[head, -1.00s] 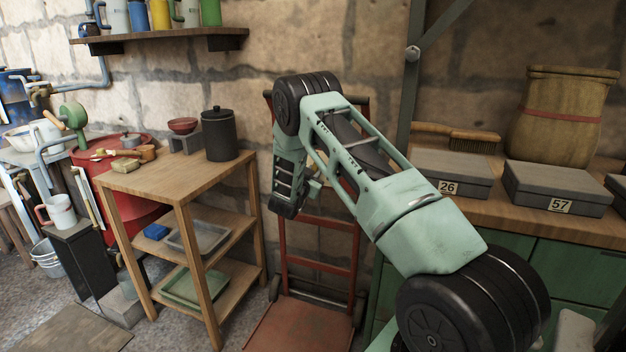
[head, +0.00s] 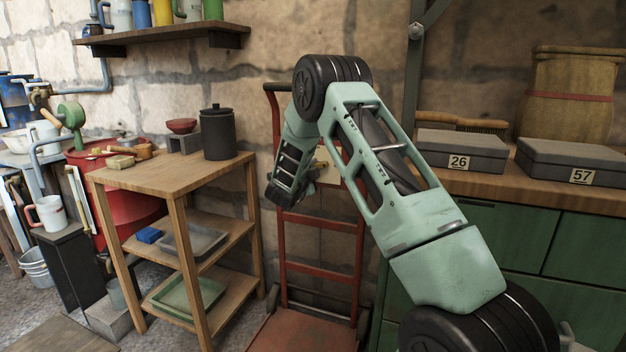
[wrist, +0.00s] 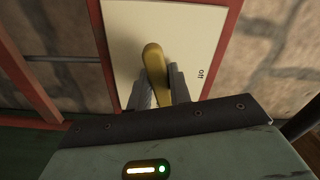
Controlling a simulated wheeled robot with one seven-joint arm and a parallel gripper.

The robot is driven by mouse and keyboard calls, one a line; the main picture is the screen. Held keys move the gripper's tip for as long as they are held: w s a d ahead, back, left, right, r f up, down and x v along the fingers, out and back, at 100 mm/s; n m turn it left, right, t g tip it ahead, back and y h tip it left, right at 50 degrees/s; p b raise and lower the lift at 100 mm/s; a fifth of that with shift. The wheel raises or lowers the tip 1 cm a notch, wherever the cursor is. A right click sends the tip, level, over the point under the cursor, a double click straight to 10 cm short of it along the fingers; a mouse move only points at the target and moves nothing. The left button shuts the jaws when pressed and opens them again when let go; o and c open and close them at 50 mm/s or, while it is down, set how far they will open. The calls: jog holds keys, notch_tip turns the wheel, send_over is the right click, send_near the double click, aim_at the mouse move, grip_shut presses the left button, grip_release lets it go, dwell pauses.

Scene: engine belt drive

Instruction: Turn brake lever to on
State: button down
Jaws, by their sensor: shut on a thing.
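The brake lever (wrist: 153,60) is a brass-yellow handle with a rounded end. It stands against a cream plate (wrist: 120,35) with a red border in the wrist view. The word "off" is printed sideways on the plate, to the right of the lever. My gripper (wrist: 158,88) has its two grey fingers on either side of the lever and is shut on it. The lever's rounded end reaches past the fingertips. In the head view, my gripper is mostly hidden by my arm, and part of the cream plate (head: 338,170) shows behind it. No "on" mark is visible.
A red hand truck (head: 318,270) stands below my arm against the stone wall. A wooden shelf table (head: 150,178) is to the left. A green bench (head: 490,235) with grey boxes marked 26 (head: 460,158) and 57 (head: 575,165) is to the right.

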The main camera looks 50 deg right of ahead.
jog(key=shift+m+b, duration=1.6)
jog(key=shift+b, duration=0.05)
jog(key=c, duration=1.3)
grip_release()
jog(key=p+v, duration=0.2)
jog(key=v, duration=1.5)
jog(key=shift+s+a, duration=0.1)
jog(key=shift+a, duration=0.1)
